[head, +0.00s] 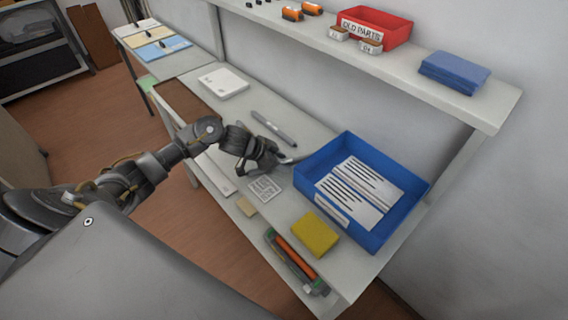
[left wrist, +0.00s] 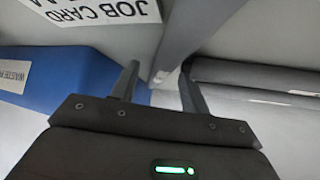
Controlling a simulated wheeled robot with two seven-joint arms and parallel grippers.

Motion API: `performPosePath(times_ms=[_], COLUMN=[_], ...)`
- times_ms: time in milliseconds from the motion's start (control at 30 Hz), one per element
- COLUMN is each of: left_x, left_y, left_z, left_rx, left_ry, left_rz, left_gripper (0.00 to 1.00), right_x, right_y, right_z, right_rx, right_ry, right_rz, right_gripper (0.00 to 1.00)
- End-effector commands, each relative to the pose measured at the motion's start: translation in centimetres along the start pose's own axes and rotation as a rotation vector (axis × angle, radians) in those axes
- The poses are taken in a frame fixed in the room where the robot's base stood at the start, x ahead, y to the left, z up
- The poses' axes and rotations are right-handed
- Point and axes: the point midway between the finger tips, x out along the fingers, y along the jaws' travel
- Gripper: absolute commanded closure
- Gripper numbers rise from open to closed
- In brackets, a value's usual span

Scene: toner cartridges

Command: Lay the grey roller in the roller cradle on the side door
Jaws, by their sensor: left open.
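My left gripper (head: 272,166) hangs over the bench between the job card and the blue tray, jaws apart. Its two fingers show in the left wrist view (left wrist: 159,78) with nothing between them. A long grey bar (head: 273,128), which looks like the grey roller, lies on the bench just behind the gripper, apart from it. A dark grey long shape (left wrist: 245,72) at the right of the left wrist view may be the same bar; I cannot be sure. I cannot make out the side door or its roller cradle. My right gripper is out of view.
A blue tray (head: 414,197) with papers stands right of the gripper. A job card (head: 265,188), a yellow block (head: 315,234) and a holder with orange bars (head: 296,261) lie toward the front edge. A shelf (head: 420,93) with a red bin (head: 376,24) overhangs behind.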

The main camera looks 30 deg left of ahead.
Motion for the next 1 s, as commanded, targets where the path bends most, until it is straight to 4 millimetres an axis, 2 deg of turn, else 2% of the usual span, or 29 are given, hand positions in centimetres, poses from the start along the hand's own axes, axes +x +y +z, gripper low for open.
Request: performPosePath(times_ms=[133,167,500,833,1000], left_x=[0.0,0.0,-0.1,-0.2,-1.3], left_y=[0.0,0.0,0.0,0.0,-0.1], left_z=[0.0,0.0,0.0,-0.2,-1.2], left_rx=[0.001,0.001,0.001,0.002,0.005], left_ry=[0.000,0.000,0.000,0.001,0.002], left_rz=[0.000,0.000,0.000,0.000,-0.002], left_gripper=[0.55,0.57,1.00,1.00,1.00], right_x=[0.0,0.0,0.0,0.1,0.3], right_y=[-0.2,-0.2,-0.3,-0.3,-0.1], right_z=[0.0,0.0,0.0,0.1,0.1], right_rx=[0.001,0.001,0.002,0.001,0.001], right_ry=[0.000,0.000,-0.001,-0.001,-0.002], right_rz=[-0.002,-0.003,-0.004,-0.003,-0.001], right_gripper=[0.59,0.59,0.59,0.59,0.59])
